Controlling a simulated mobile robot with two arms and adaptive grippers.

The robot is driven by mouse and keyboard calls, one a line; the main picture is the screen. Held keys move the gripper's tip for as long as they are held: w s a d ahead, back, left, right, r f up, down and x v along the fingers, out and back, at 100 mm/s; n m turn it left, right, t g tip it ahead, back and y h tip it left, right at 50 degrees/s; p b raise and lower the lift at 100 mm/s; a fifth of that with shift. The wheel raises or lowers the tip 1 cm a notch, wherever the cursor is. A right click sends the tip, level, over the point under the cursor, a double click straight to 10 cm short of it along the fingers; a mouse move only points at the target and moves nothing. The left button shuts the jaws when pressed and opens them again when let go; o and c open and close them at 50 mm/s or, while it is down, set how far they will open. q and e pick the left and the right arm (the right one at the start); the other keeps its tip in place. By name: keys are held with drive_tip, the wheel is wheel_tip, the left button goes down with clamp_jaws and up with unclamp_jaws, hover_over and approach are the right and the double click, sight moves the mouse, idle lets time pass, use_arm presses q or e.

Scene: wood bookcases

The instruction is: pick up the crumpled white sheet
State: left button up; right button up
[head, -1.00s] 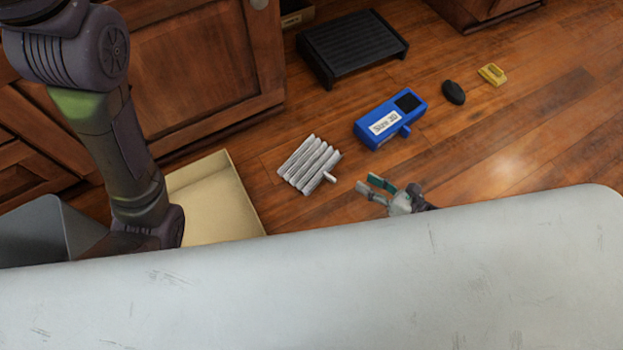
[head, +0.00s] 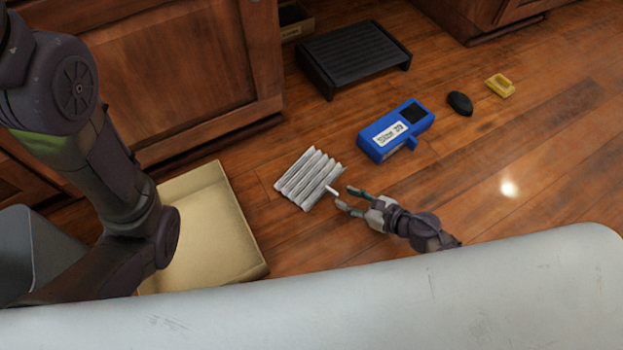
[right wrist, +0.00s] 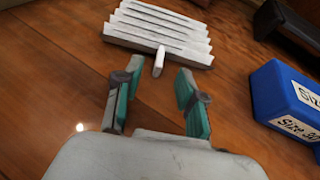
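The crumpled white sheet (head: 308,178) lies on the wood floor, folded into several parallel ridges, with a short white tab (head: 332,191) sticking out toward my right gripper. It also shows at the top of the right wrist view (right wrist: 165,32). My right gripper (head: 346,200) is open just right of the sheet, its two fingers apart. In the right wrist view the tab's end appears between the open fingertips (right wrist: 159,72); I cannot tell whether they are level with it. Nothing is gripped. My left arm comes in from the left, but its gripper is out of sight.
A tan open box (head: 205,225) stands left of the sheet, beside a grey bin (head: 15,255). A blue box (head: 378,145), black slatted stand (head: 352,58), black oval object (head: 460,104) and yellow item (head: 500,85) lie beyond. Floor at right is clear.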

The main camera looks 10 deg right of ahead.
sight(336, 193)
drive_tip(key=b+x, duration=0.1)
drive_tip(key=x, duration=0.3)
drive_tip(key=shift+a, duration=0.1)
drive_tip(key=shift+r, duration=0.1)
clamp_jaws()
drive_tip(key=shift+r, duration=0.1)
